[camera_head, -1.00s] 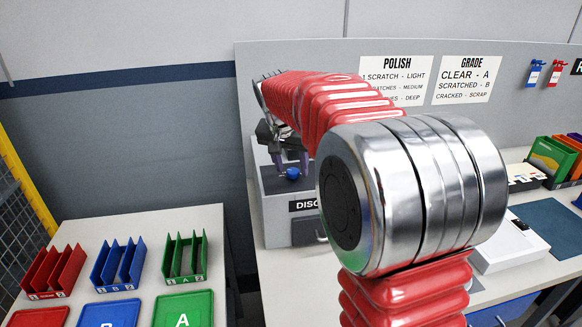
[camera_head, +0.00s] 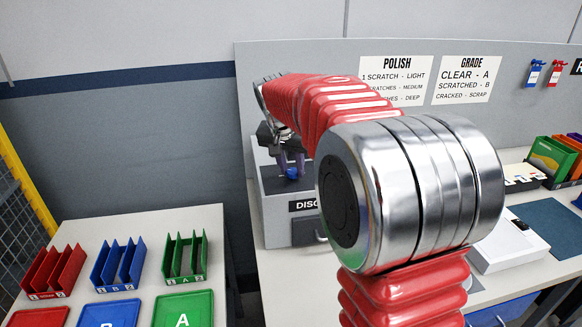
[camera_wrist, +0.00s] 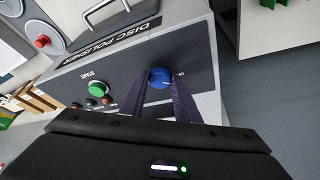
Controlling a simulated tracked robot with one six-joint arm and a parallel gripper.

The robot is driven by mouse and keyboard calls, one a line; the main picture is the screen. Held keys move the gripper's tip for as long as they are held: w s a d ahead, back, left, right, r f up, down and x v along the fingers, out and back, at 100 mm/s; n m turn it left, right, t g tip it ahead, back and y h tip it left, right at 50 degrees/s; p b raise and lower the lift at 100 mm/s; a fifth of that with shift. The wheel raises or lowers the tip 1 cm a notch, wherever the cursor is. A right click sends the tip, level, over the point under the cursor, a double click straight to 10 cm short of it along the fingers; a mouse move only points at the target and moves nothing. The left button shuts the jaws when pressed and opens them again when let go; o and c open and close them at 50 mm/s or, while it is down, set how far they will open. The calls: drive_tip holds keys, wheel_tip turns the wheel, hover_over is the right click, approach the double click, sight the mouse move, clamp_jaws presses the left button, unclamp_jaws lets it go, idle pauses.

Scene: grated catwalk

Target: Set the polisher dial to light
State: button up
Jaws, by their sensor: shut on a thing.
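The disc polisher (camera_head: 276,207) is a grey box on the bench, partly hidden by my arm. Its blue dial (camera_head: 292,173) sits on the dark panel; in the wrist view the round dial (camera_wrist: 160,77) is at the panel's right part. My gripper (camera_head: 291,166) points down at it, with its two dark purple fingers on either side of the dial, shut on it. In the wrist view the fingertips (camera_wrist: 160,84) flank the dial. A small pale mark shows on the dial, but the setting it points to cannot be read.
A green START button (camera_wrist: 97,88) and small red buttons sit left of the dial. Coloured racks (camera_head: 118,265) and trays stand on the left table.

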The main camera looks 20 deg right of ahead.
drive_tip(key=shift+w+a+m, duration=0.1)
drive_tip(key=shift+m, duration=0.2)
drive_tip(key=m+g, duration=0.1)
drive_tip(key=m, duration=0.2)
drive_tip(key=shift+w+a+h, duration=0.1)
drive_tip(key=shift+w+h, duration=0.05)
drive_tip(key=shift+h, duration=0.25)
drive_tip(key=shift+w+m+g+h, duration=0.15)
drive_tip(key=shift+m+g, duration=0.2)
drive_tip(key=shift+m, duration=0.65)
drive_tip(key=shift+m+g+h, duration=0.15)
drive_tip(key=shift+m+g, duration=0.2)
drive_tip(key=shift+m, duration=0.65)
drive_tip(key=shift+r, duration=0.1)
drive_tip(key=shift+a, duration=0.1)
drive_tip(key=o, duration=1)
drive_tip(key=shift+o, duration=0.2)
